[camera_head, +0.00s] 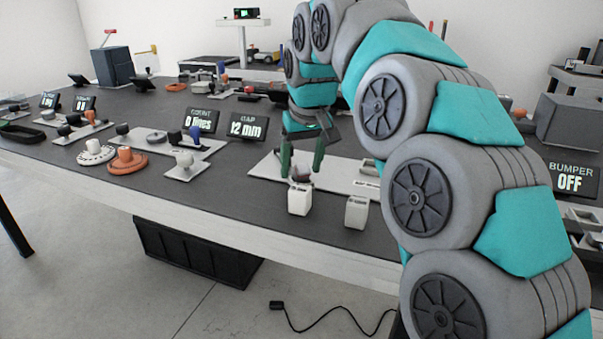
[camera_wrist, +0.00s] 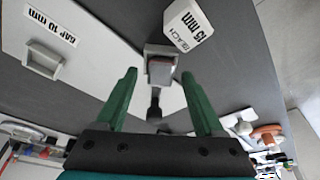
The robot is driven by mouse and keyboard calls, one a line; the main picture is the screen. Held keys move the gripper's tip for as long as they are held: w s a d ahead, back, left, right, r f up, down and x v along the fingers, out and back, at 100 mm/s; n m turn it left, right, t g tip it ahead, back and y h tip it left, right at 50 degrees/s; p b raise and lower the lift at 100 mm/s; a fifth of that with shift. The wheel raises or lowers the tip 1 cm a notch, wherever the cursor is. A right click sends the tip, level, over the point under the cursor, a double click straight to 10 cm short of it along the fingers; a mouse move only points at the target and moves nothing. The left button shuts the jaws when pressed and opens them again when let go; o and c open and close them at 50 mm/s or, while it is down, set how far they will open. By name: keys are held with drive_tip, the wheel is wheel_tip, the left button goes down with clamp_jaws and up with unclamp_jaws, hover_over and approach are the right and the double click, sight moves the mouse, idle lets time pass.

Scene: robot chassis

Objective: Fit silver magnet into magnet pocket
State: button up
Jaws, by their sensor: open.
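My gripper (camera_head: 302,170) points down over the front part of a white plate (camera_head: 262,168), its green fingers apart. In the wrist view my gripper (camera_wrist: 160,75) is open, with a small grey block (camera_wrist: 160,51) with a brownish face just past the fingertips. A dark knob on a stem (camera_wrist: 154,108) shows between the fingers. I cannot tell for sure whether the grey block or the knob is the silver magnet. The white plate also shows in the wrist view (camera_wrist: 90,75), carrying a grey open pocket (camera_wrist: 42,61) beside a "GAP 10 mm" label.
A white block (camera_wrist: 187,24) marked "REACH 15 mm" stands beside the grey block. Two white blocks (camera_head: 299,200) (camera_head: 356,212) stand near the table's front edge. A "GAP 12 mm" display (camera_head: 247,127) stands behind the plate. Parts with knobs (camera_head: 184,167) lie to the left.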

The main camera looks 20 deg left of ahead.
clamp_jaws()
idle(0.5)
